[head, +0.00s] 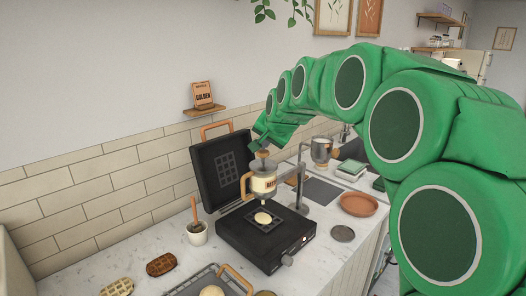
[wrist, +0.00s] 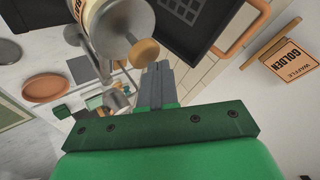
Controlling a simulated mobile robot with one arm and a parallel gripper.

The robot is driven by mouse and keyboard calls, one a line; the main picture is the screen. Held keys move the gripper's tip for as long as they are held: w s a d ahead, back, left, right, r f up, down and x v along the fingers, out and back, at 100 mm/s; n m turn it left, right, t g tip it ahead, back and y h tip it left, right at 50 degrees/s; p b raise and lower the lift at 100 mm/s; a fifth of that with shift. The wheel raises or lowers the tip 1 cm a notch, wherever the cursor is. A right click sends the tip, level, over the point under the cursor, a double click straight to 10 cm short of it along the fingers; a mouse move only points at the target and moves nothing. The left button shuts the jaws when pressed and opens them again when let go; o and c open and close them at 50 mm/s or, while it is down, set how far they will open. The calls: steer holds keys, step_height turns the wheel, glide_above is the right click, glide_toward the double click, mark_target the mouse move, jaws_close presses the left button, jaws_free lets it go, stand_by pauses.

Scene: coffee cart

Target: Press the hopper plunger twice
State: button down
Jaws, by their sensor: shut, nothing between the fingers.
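The batter hopper (head: 263,184) is a cream and grey canister with a wooden side handle, held on a stand over the open waffle iron (head: 262,238). Its plunger has a round wooden knob (head: 262,153) standing above the lid. A pale blob of batter (head: 263,218) lies on the lower plate under the spout. My gripper (head: 254,144) is shut and empty, just above and beside the knob. In the wrist view the closed fingertips (wrist: 157,68) are close to the knob (wrist: 143,52); I cannot tell whether they touch. The hopper lid (wrist: 124,18) shows beyond it.
The raised waffle iron lid (head: 222,166) stands behind the hopper at the left. A wall shelf holds a "Golden" box (head: 202,96). A utensil cup (head: 196,233), two waffles, a terracotta plate (head: 358,204) and a tray (head: 205,283) sit on the counter.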

mark_target(265, 152)
steer(key=shift+f, duration=0.45)
stand_by(0.5)
steer(key=shift+r, duration=1.1)
steer(key=shift+r, duration=2.55)
steer(key=s+d+f+n+g+h, duration=0.1)
steer(key=s+d+f+g, duration=0.2)
steer(key=s, duration=1.4)
steer(key=s+d+f+n+g+h, duration=0.1)
steer(key=s+d+f+g, duration=0.3)
steer(key=s+f, duration=0.8)
steer(key=s+d+f+n+g+h, duration=0.1)
steer(key=s+d+f, duration=0.5)
steer(key=s, duration=1.5)
step_height(265, 152, down, 2)
steer(key=shift+s+d+n+g, duration=0.35)
steer(key=shift+n+g, duration=0.55)
steer(key=shift+g, duration=0.3)
